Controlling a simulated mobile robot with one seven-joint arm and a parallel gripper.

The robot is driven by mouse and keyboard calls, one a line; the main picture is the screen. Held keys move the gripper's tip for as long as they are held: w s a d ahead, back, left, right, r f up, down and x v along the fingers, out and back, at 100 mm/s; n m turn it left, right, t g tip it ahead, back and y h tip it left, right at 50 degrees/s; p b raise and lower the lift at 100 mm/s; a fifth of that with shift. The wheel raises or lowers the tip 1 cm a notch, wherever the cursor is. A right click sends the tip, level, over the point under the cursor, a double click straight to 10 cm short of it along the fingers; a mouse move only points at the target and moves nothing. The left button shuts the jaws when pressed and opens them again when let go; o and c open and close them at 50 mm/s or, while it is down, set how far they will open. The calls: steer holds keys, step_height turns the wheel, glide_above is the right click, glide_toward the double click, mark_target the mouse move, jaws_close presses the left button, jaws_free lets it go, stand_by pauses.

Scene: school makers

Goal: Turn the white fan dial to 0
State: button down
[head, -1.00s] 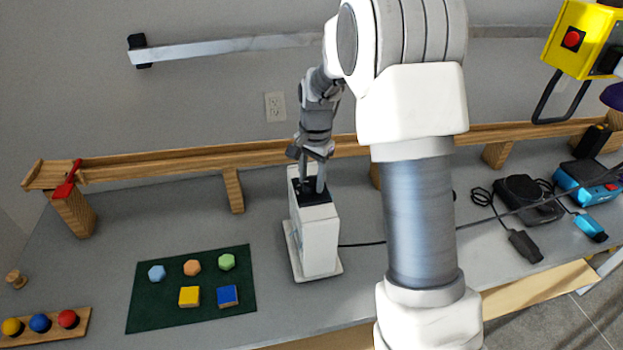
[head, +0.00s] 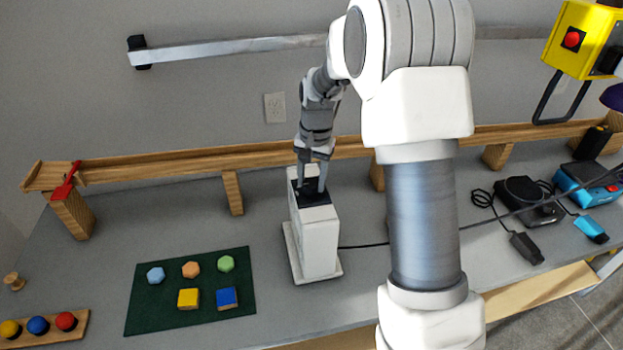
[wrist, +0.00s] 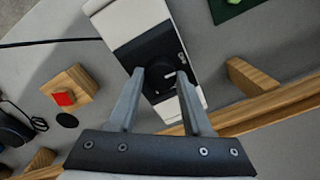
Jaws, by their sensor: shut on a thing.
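The white fan (head: 319,246) stands upright on the grey table as a narrow white box on a pale base plate; it also shows in the wrist view (wrist: 124,19). Its top has a black panel with a dark round dial (wrist: 157,74), which bears a short white mark on its right side. My gripper (wrist: 160,73) reaches down from above, one finger on each side of the dial, shut on it. In the head view my gripper (head: 312,184) covers most of the dial. The dial's numbers are too small to read.
A wooden rail (head: 270,155) runs behind the fan. A dark green mat (head: 148,312) with coloured blocks lies at left, near a wooden strip (head: 82,327) with coloured balls. Black cable, dark devices and a blue box (head: 585,181) are at right.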

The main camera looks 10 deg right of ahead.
mark_target(316, 185)
steer(key=shift+c, duration=1.6)
jaws_free()
step_height(316, 185, up, 18)
steer(key=d, duration=0.1)
steer(key=shift+s+f, duration=0.25)
steer(key=shift+s, duration=0.1)
steer(key=s+a+n+t, duration=0.1)
steer(key=s+n+t, duration=0.4)
steer(key=s, duration=2.2)
steer(key=shift+s+n+h, duration=0.3)
steer(key=shift+n, duration=0.5)
